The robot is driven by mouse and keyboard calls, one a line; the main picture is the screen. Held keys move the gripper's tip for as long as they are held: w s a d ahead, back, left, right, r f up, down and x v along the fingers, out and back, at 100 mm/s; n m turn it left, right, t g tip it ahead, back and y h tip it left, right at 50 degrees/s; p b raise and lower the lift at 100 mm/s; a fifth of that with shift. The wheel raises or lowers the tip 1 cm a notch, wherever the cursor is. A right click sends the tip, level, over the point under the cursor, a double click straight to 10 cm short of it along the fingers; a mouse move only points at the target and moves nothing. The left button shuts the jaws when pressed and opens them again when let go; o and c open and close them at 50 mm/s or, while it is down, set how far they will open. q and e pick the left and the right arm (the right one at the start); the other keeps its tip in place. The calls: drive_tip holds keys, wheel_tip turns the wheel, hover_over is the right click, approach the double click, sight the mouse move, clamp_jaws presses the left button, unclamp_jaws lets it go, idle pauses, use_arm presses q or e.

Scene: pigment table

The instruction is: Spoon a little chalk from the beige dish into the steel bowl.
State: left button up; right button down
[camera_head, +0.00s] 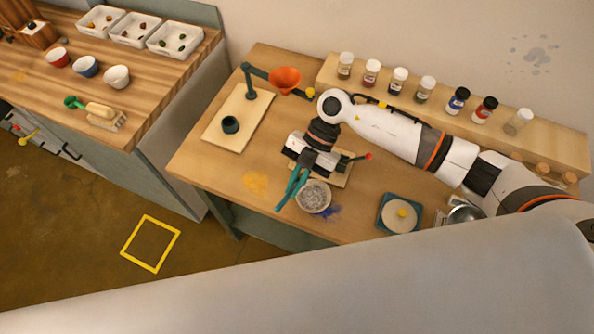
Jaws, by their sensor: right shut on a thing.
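My right gripper (300,176) reaches in from the right, pointing down at the middle of the table. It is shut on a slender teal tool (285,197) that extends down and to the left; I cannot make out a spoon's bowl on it. Just right of the tool is a round pale dish (313,196) with grey, speckled contents. A steel bowl (465,215) is partly hidden by my right arm. I cannot tell for sure which round piece is the beige dish. My left gripper is out of view.
A board with a stand and orange funnel (285,80) is at the back left. A rack of several jars (427,88) lines the back. A red-tipped lever (368,156) sticks out beside my gripper. Blue powder (331,212) and a yellow stain (256,183) mark the table. The left front is clear.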

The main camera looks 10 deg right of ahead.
drive_tip(key=m+t+y, duration=0.1)
drive_tip(key=m, duration=0.2)
drive_tip(key=shift+s+d+r+m+t+y+p, duration=0.2)
drive_tip(key=shift+m+t+y+p, duration=0.1)
drive_tip(key=shift+t+y+p, duration=0.1)
use_arm(q)
drive_tip(key=b, duration=0.2)
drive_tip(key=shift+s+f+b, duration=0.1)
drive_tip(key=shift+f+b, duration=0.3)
use_arm(e)
drive_tip(key=f+m+t+y, duration=0.1)
drive_tip(key=m, duration=0.1)
drive_tip(key=d+f+m+t+y, duration=0.1)
drive_tip(key=m+y, duration=0.1)
drive_tip(key=w+d+f+m+t+y, duration=0.1)
drive_tip(key=m, duration=0.1)
drive_tip(key=shift+w+d+f+t+y, duration=0.1)
drive_tip(key=shift+d+f+t+y, duration=0.05)
drive_tip(key=shift+f+t+y, duration=0.2)
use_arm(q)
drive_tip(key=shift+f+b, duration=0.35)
use_arm(e)
drive_tip(key=shift+f, duration=0.65)
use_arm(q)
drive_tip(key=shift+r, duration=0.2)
use_arm(e)
drive_tip(key=shift+d+f, duration=0.1)
drive_tip(key=shift+f, duration=0.4)
idle(0.7)
